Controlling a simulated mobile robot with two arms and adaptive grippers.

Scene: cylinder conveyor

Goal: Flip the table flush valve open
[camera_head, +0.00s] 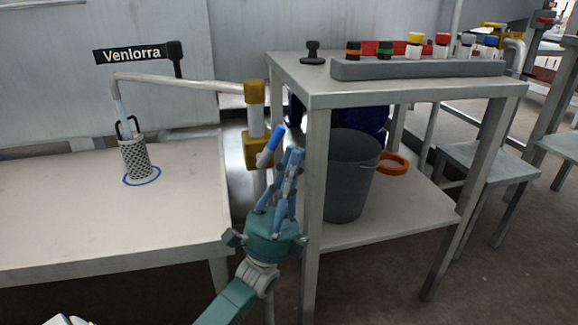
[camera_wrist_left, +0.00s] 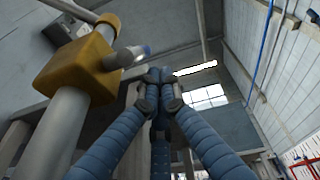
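The flush valve (camera_head: 255,150) is a yellow block on a grey vertical pipe between the light table and the grey cart. Its short lever has a blue grip (camera_head: 271,141), tilted up and to the right. In the left wrist view the valve's yellow body (camera_wrist_left: 78,68) is large at the left, with the lever (camera_wrist_left: 128,57) sticking out toward the fingers. My left gripper (camera_head: 295,154) is just right of the lever, with its blue fingers pointing up. Its fingertips (camera_wrist_left: 160,76) are together, with nothing visible between them. They appear apart from the lever. My right gripper is out of view.
The grey cart (camera_head: 417,93) stands close to the right of my gripper, with a rack (camera_head: 420,69) of several capped cylinders on top. A dark bucket (camera_head: 350,180) is on its lower shelf. The light table (camera_head: 65,215) holds a mesh cup (camera_head: 136,160) at the left.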

